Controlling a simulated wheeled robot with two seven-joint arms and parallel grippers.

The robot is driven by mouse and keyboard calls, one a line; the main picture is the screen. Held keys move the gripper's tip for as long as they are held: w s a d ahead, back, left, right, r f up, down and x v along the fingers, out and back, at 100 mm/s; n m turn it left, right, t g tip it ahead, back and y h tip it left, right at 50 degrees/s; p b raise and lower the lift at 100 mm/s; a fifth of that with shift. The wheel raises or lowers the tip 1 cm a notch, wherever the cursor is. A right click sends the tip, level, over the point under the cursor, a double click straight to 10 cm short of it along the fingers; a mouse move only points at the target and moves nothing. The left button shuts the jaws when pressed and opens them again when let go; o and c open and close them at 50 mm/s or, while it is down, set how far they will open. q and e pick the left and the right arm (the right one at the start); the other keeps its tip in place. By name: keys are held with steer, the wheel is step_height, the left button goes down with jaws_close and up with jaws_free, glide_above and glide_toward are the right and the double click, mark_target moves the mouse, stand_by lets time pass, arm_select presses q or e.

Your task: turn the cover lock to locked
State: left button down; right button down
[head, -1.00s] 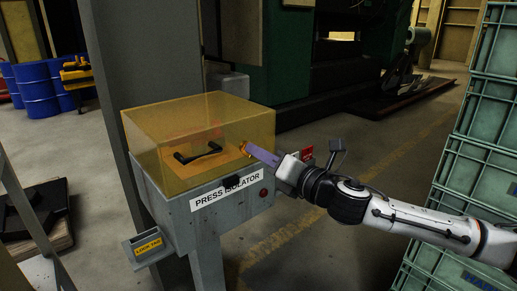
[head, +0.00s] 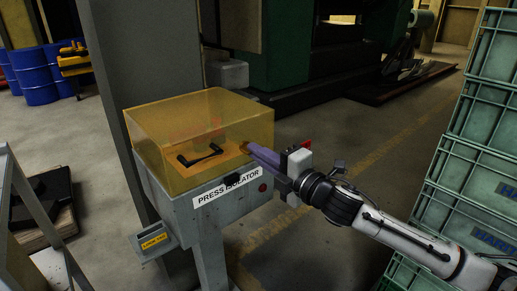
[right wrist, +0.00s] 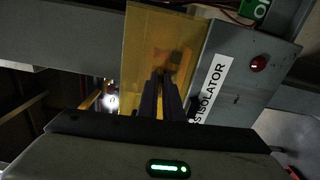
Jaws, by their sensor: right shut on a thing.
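The press isolator (head: 180,212) is a grey box with an amber see-through cover (head: 190,115), which is down over a black handle (head: 200,155). A small dark fitting (head: 232,181) on the front edge by the label may be the cover lock; its setting is too small to read. My right gripper (head: 248,148) comes in from the right, its fingertips at the cover's front right part. In the right wrist view its fingers (right wrist: 164,82) are close together against the cover (right wrist: 150,45). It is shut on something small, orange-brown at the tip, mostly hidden. My left gripper is out of view.
A yellow-labelled small tray (head: 152,243) sticks out at the box's lower left. A grey post (head: 120,80) stands behind it. Green stacked crates (head: 475,165) stand close to my right arm. The floor between box and crates is clear.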

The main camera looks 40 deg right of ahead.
steer(key=shift+m, duration=0.5)
steer(key=c, duration=1.9)
jaws_free()
steer(key=shift+s, duration=0.1)
steer(key=shift+s+d+b, duration=0.15)
steer(key=shift+s+d, duration=0.05)
steer(key=shift+s, duration=2.35)
steer(key=shift+s+d+b, duration=0.15)
steer(key=shift+s+d, duration=0.05)
steer(key=shift+s, duration=2.3)
